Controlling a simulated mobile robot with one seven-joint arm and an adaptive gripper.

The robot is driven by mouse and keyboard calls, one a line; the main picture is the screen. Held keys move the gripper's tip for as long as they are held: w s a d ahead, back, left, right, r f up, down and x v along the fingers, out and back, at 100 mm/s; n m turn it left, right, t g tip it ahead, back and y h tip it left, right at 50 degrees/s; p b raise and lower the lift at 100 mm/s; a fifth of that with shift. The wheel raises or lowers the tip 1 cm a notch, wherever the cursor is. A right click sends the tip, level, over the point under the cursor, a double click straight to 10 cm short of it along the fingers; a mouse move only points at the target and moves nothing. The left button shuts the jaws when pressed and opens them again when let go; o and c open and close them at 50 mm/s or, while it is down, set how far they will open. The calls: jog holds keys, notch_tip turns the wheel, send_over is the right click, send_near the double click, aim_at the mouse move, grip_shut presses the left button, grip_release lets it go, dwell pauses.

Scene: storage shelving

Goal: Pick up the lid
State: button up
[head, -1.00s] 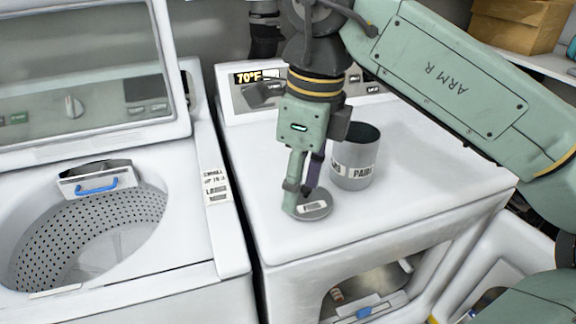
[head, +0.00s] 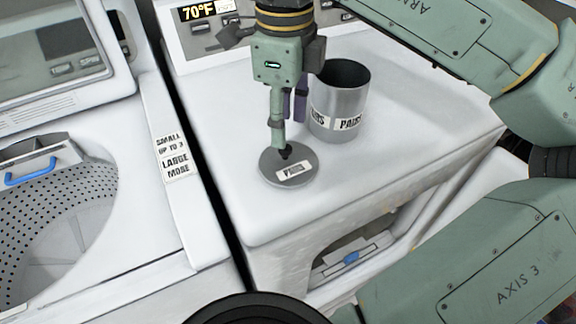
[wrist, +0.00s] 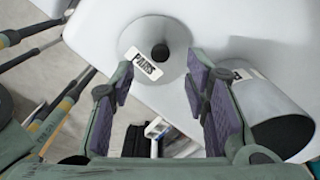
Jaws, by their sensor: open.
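The lid (head: 272,173) is a round grey disc with a black knob and a white label, lying flat on the white dryer top (head: 400,130). It also shows in the wrist view (wrist: 182,38), its knob seen between my fingers. My gripper (head: 286,135) is open and empty, pointing down over the lid. In the wrist view, the gripper's (wrist: 160,82) purple-padded fingers are well apart on either side of the knob's line. Whether a fingertip touches the lid cannot be told.
An open grey metal canister (head: 340,95) labelled "PAIRS" stands just right of my gripper, close to the lid. An open washer (head: 160,230) with a perforated drum is at left, across a dark gap. The dryer's front opening (head: 350,250) is below. The right of the dryer top is clear.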

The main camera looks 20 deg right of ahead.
aim_at(288, 159)
notch_tip(288, 159, down, 5)
jog(key=b, duration=0.3)
jog(key=shift+w+a, duration=0.1)
jog(key=shift+c, duration=0.5)
grip_shut()
